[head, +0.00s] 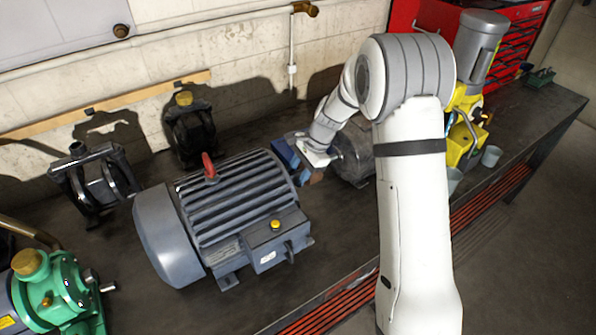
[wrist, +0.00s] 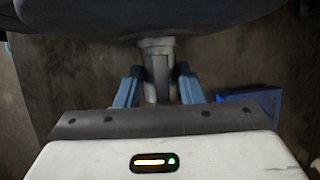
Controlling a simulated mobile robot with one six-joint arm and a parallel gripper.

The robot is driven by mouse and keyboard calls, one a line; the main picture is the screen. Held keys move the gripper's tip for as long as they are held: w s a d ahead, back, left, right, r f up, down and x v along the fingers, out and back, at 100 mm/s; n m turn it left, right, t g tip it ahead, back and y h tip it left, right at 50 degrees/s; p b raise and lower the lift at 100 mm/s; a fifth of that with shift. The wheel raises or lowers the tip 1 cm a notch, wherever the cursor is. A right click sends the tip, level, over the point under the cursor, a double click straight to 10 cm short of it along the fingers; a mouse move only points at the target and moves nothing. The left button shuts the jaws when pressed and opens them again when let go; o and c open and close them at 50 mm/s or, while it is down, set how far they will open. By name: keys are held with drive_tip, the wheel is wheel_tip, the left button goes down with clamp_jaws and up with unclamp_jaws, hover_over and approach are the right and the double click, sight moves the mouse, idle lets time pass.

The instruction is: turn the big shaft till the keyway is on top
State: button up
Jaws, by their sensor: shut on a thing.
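The big grey motor (head: 235,215) lies on the bench with a red lifting eye on top and a terminal box on its near side. Its dark underside or end fills the top of the wrist view (wrist: 160,18). The big shaft (wrist: 157,62) sticks out of it towards my gripper. My gripper (wrist: 158,78) has its blue fingers on either side of the shaft and is shut on it. A darker strip runs along the shaft between the fingers; I cannot tell for certain whether it is the keyway. In the head view my gripper and arm mostly hide the shaft.
A blue block (wrist: 250,103) lies on the bench right of my fingers. A smaller grey motor (head: 354,160) stands just behind my wrist. A green pump (head: 55,290), dark pump housings (head: 95,180) and a yellow machine (head: 462,130) also stand on the bench (head: 540,112).

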idle(0.5)
drive_tip(key=o, duration=1)
drive_tip(key=shift+a, duration=0.1)
drive_tip(key=shift+b+v, duration=1.05)
drive_tip(key=shift+v, duration=2.85)
drive_tip(key=shift+w, duration=0.1)
